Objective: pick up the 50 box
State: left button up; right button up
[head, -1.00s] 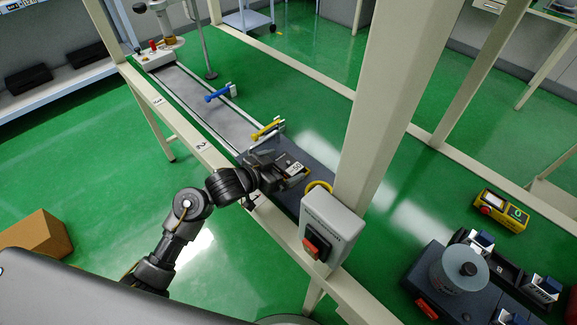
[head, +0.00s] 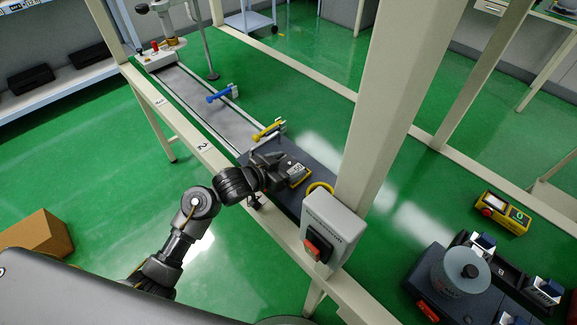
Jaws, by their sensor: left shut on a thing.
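My left gripper (head: 287,170) is shut on the 50 box (head: 298,175), a small dark box with a pale label and a yellowish edge. The fingers hide part of the box. They are over the dark near end of the conveyor (head: 312,160). I cannot tell whether the box touches the surface below it. My right gripper is not in view.
A grey switch box (head: 338,222) with a red button stands on the frame just right of the gripper. A beige post (head: 385,110) rises behind it. A yellow lever (head: 268,131) and a blue lever (head: 222,93) stick out over the conveyor.

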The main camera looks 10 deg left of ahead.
aim_at(287, 166)
pick_arm(q)
jog(key=shift+r, duration=0.15)
jog(key=shift+r, duration=0.3)
notch_tip(287, 166, up, 2)
jog(key=shift+r, duration=0.15)
jog(key=s+d+r+p, duration=0.2)
jog(key=s+d+r, duration=0.2)
jog(key=s+r, duration=0.6)
jog(key=shift+s+d+p, duration=0.15)
jog(key=shift+s+p, duration=0.2)
jog(key=shift+s, duration=1.3)
